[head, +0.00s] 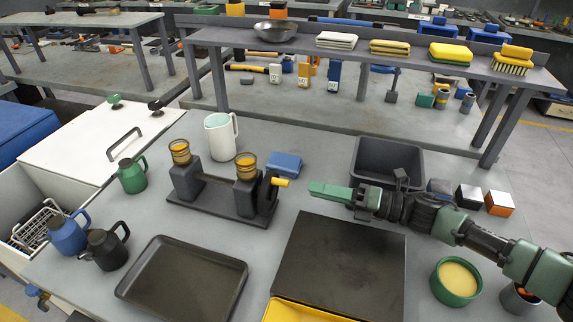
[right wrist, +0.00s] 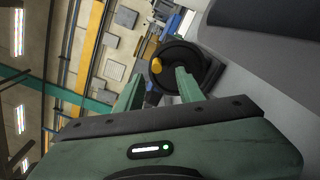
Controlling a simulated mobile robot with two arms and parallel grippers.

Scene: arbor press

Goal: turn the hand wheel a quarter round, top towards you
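The dark hand wheel (head: 267,195) stands on edge at the right end of a dark press base (head: 222,203) on the grey table. Its yellow handle (head: 281,182) sticks out to the right, towards my right gripper. My right gripper (head: 316,189) is to the right of the wheel, pointing left at it, a short gap from the handle. In the right wrist view, the fingers (right wrist: 159,76) are apart with nothing between them. The wheel (right wrist: 188,68) and yellow handle (right wrist: 156,64) show beyond the fingertips. My left gripper is not in view.
Two amber-topped cylinders (head: 247,165) sit on the press blocks. A white pitcher (head: 221,140) and blue box (head: 284,164) stand behind. A dark bin (head: 387,157) is behind my right arm. A black plate (head: 340,262) and dark tray (head: 183,281) lie in front.

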